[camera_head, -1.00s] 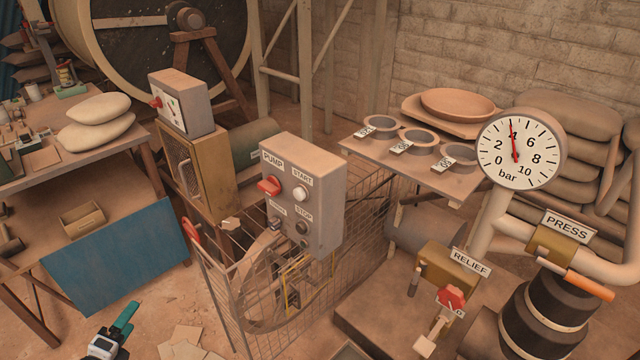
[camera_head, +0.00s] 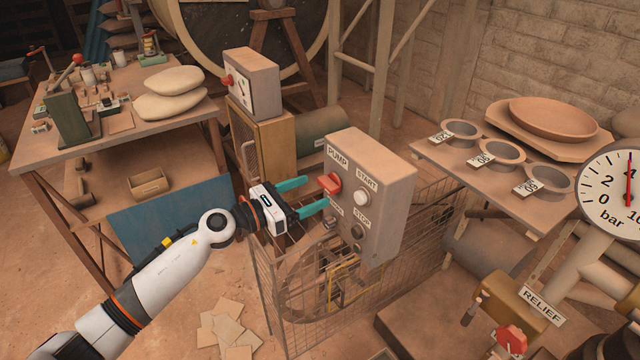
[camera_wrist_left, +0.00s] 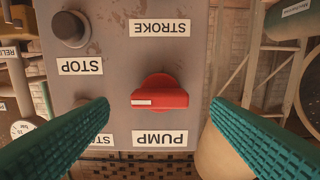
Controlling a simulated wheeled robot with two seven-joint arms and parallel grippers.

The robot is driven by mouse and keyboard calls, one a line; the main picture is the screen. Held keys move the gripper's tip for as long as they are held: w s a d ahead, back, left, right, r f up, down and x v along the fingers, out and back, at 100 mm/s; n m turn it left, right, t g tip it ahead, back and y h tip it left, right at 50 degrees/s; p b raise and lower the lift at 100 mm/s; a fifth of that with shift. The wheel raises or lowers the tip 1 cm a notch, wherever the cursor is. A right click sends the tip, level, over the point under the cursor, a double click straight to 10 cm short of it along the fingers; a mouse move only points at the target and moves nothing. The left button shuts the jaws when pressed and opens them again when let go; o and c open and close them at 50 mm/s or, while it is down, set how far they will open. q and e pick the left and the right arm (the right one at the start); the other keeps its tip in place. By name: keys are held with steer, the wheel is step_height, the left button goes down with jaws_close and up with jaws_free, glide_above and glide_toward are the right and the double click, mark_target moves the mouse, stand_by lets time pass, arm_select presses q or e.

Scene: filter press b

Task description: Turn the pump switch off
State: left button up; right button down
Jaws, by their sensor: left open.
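The pump switch is a red rotary knob (camera_head: 330,183) under the PUMP label on the front of a grey control box (camera_head: 385,195). In the left wrist view the knob (camera_wrist_left: 160,94) lies sideways, with a white mark at its left end. My left gripper (camera_head: 306,195) is open, with its teal fingers pointing at the box just in front of the knob. In the left wrist view the two fingers (camera_wrist_left: 157,125) stand on either side of the knob, apart from it. My right gripper is not in view.
A START button (camera_head: 361,198) and dark buttons sit beside the knob. A wire mesh guard (camera_head: 275,300) stands below the box. A table (camera_head: 190,115) with sacks is at the left. A pressure gauge (camera_head: 612,205) and a red relief handle (camera_head: 511,340) are at the right.

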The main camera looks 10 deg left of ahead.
mark_target(323, 187)
arm_select(q)
steer(key=shift+x, duration=1.65)
steer(key=c, duration=1)
